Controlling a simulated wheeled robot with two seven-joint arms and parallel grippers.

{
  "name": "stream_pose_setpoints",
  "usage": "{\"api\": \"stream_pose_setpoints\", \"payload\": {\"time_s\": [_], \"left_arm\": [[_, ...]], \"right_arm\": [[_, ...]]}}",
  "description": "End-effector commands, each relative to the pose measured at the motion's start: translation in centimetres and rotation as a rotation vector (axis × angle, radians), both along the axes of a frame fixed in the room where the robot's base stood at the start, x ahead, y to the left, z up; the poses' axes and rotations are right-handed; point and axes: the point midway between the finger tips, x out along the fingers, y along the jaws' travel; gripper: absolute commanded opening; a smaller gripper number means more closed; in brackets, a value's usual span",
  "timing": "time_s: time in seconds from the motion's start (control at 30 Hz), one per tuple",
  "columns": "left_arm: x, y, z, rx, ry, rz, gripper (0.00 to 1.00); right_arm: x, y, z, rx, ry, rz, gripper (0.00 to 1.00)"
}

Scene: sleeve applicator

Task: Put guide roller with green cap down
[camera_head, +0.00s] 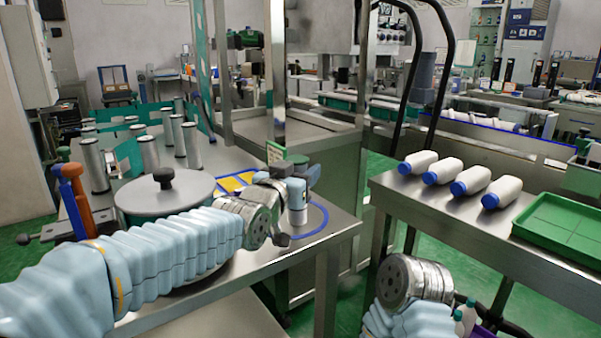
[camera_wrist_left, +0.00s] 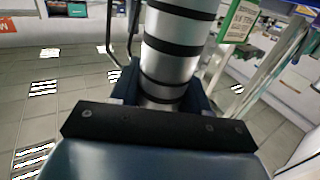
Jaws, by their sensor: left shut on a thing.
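My left gripper (camera_head: 299,182) is shut on a silver guide roller (camera_head: 298,213) above or on the right end of the steel table (camera_head: 336,228). The roller looks upright, within or just behind a blue ring outline (camera_head: 318,228) on the tabletop. I cannot tell whether its base touches the table. In the left wrist view the roller (camera_wrist_left: 178,55) is a shiny cylinder with black bands between the dark fingers (camera_wrist_left: 165,90).
A round metal lid with a black knob (camera_head: 165,190) lies near my left forearm. Several silver cylinders (camera_head: 147,152) stand behind it. A yellow-and-blue pad (camera_head: 235,182) lies behind my wrist. White bottles with blue caps (camera_head: 502,191) and a green tray (camera_head: 562,226) are on the right table.

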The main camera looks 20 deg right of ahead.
Motion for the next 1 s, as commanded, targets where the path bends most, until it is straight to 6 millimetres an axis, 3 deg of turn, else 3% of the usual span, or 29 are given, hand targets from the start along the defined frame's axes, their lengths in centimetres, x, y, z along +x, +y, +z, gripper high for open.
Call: {"api": "stream_pose_setpoints", "payload": {"time_s": [0.07,0.1,0.23,0.6,1.0], "left_arm": [[0.0,0.0,-0.3,-0.001,-0.001,0.0,0.1],[0.0,0.0,-0.2,0.0,0.0,0.0,0.52],[0.0,0.0,-0.2,0.0,0.0,0.0,0.71],[-0.1,0.1,0.2,0.0,0.0,0.0,0.71],[-6.7,5.7,0.0,-0.004,0.0,-0.001,0.71]], "right_arm": [[0.0,0.0,-0.5,-0.001,0.0,-0.001,0.43],[0.0,-0.1,-0.3,-0.001,0.0,-0.001,0.43],[0.0,-0.1,-0.2,-0.001,0.0,-0.001,0.43],[0.0,0.0,0.2,0.0,0.0,0.0,0.43],[0.1,-0.4,-2.1,-0.006,-0.003,-0.008,0.43]]}}
